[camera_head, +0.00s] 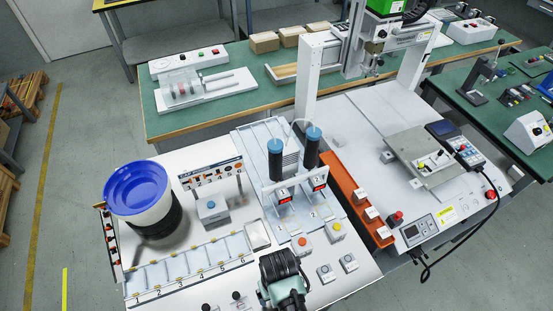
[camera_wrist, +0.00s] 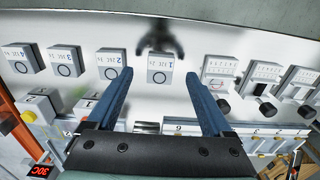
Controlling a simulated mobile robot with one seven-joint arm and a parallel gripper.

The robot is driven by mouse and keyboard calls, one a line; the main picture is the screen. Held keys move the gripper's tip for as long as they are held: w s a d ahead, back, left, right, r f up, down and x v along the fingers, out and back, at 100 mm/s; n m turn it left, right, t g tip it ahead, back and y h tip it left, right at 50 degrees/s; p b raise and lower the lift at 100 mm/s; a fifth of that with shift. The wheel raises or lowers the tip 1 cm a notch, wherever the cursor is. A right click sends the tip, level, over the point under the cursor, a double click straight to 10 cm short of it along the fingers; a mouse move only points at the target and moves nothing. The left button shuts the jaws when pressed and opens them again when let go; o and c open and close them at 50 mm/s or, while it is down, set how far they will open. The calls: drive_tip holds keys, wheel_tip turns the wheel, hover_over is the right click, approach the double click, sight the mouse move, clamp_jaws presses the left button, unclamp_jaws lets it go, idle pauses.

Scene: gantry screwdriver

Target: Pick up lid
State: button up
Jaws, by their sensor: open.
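I cannot tell for certain which thing is the lid. A pale, flat, square piece (camera_head: 257,234) lies beside the numbered end of the slotted row in the head view and may be it. My gripper (camera_wrist: 160,74) is open and empty in the wrist view, its two blue fingers apart. A white button box marked 1 (camera_wrist: 160,68) shows between the fingertips, with a dark gripper-shaped shadow above it. In the head view my arm's end (camera_head: 284,278) is over the front edge of the white table; its fingertips are hidden there.
A numbered slotted row (camera_head: 190,264) runs along the table's front left. A blue bowl feeder (camera_head: 137,187) stands behind it. Two blue-topped cylinders (camera_head: 313,145) rise mid-table. An orange rail (camera_head: 355,198) lies to the right. Several button boxes (camera_head: 326,273) line the front edge.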

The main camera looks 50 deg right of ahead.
drive_tip(key=shift+w+f, duration=0.15)
drive_tip(key=shift+f, duration=1.6)
drive_tip(key=shift+c, duration=0.3)
clamp_jaws()
drive_tip(key=shift+r, duration=0.1)
